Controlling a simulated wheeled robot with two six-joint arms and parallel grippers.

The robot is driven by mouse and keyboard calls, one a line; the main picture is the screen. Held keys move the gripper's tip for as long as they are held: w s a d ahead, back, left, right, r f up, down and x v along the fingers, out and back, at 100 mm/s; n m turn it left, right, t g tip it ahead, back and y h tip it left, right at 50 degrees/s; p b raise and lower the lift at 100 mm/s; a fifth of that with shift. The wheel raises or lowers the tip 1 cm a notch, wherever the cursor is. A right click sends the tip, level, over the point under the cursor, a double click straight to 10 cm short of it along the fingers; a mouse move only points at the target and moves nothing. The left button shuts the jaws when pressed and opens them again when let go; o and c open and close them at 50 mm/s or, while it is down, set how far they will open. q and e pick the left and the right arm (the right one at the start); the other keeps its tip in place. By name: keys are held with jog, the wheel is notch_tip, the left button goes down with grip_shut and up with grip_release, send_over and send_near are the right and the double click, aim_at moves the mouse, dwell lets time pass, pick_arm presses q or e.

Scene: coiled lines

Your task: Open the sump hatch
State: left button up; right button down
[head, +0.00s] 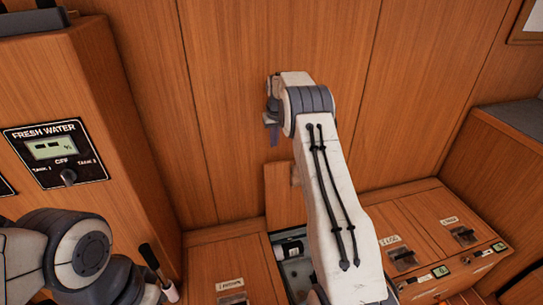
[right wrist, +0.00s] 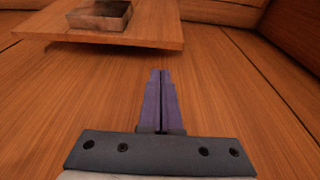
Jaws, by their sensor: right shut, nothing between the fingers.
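A wooden hatch lid (head: 284,192) stands raised, roughly upright, against the back wall, partly hidden by my right arm. In front of it is an open hole (head: 292,262) with a pale floor and a white and dark cylinder (head: 289,249) inside. No label on the raised lid is visible. My right gripper (head: 272,135) is shut and empty, above the lid near the back wall. In the right wrist view its fingers (right wrist: 161,100) are together, below a wooden panel (right wrist: 150,34) with a metal box-shaped fitting (right wrist: 100,14). My left gripper is not visible.
Closed hatches with labels and metal latches (head: 401,259) (head: 463,235) lie at the right. Another labelled closed section (head: 225,265) lies left of the hole. A cabinet with a fresh water panel (head: 55,153) stands at the left, a dark lever (head: 152,260) beside it.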

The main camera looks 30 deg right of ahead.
jog(key=x, duration=0.9)
jog(key=shift+w+f+p, duration=0.1)
jog(key=shift+f+p, duration=0.2)
jog(key=shift+f, duration=0.1)
